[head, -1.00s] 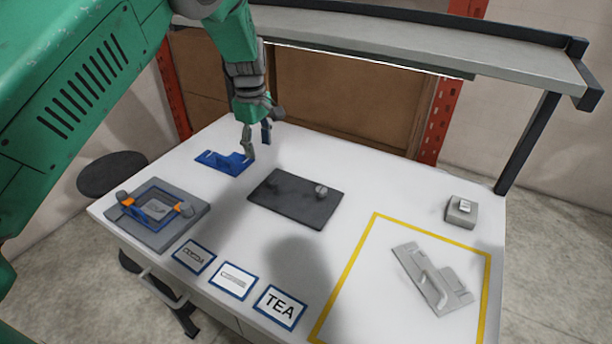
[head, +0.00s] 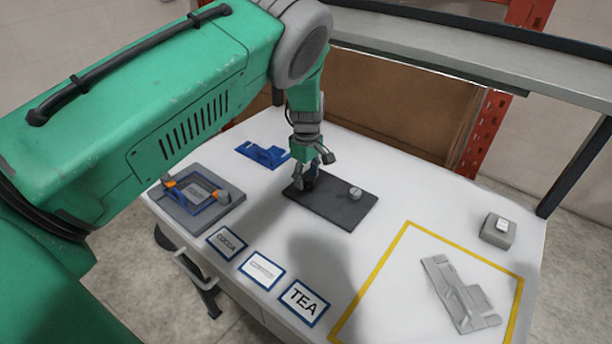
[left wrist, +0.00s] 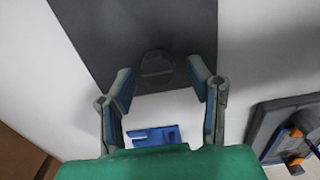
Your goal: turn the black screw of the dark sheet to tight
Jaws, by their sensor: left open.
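The dark sheet (head: 335,205) lies flat on the white table. It also fills the top of the left wrist view (left wrist: 140,30). A light grey screw (head: 355,193) stands on its right part. The black screw (left wrist: 156,68) shows as a round slotted head near the sheet's edge in the left wrist view; in the head view my gripper hides most of it. My left gripper (head: 307,184) points down over the sheet's left end. In the left wrist view its fingers (left wrist: 160,92) are open, one on each side of the black screw, with gaps. My right gripper is not in view.
A blue bracket (head: 262,154) lies behind the sheet. A grey fixture (head: 180,213) with orange clips stands at left. Label cards (head: 303,301) lie in front. A yellow outline (head: 373,281) surrounds a grey bracket (head: 455,295) at right, near a small grey block (head: 497,231).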

